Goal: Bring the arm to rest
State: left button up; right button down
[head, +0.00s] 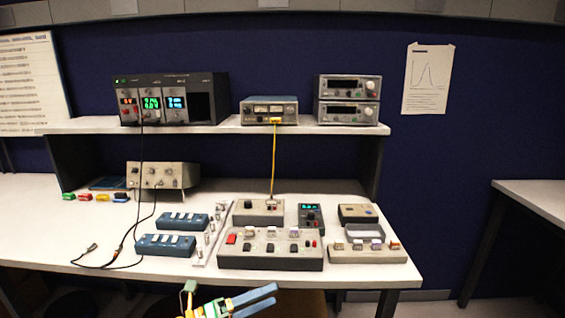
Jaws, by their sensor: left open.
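My left gripper (272,295) shows at the bottom centre of the head view, in front of the bench's front edge. Its two blue fingers point right and are a little apart, with nothing visible between them. A green and pale part of my arm shows to the left of the fingers, and the rest is cut off by the lower edge. My right gripper is not in view.
The white bench (60,235) holds a grey switch box (270,262), blue boxes (165,245) and a loose black cable (110,262). A shelf (90,125) carries instruments, with a yellow cable (273,160) hanging down. Floor to the bench's right looks clear.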

pick_arm(q)
jog(key=a+f+n+t+y, duration=0.2)
jog(key=a+f+n+y, duration=0.1)
jog(key=f+n, duration=0.35)
jog(key=a+f+n+t+y, duration=0.3)
jog(key=f+n+y, duration=0.1)
jog(key=f+n, duration=0.25)
jog(key=s+a+f+n+g+y, duration=0.25)
jog(key=s+f+n, duration=0.3)
jog(key=f, duration=0.35)
jog(key=s+a+f+n+g+y, duration=0.1)
jog(key=s+a+f+n+y, duration=0.4)
jog(key=f, duration=0.4)
jog(key=s+f+n+g, duration=0.2)
jog(key=s+f+g, duration=0.1)
jog(key=s, duration=0.7)
jog(key=s+a+f+n+g+y, duration=0.1)
jog(key=s+f+n+g, duration=0.2)
jog(key=s, duration=0.8)
jog(key=s+f+n+g, duration=0.2)
jog(key=s+f, duration=0.4)
jog(key=s, duration=0.4)
jog(key=shift+s+a+g, duration=0.2)
jog(key=shift+a+g, duration=0.05)
jog(key=shift+g, duration=0.3)
jog(key=shift+w+n+y, duration=0.1)
jog(key=shift+n+y, duration=0.15)
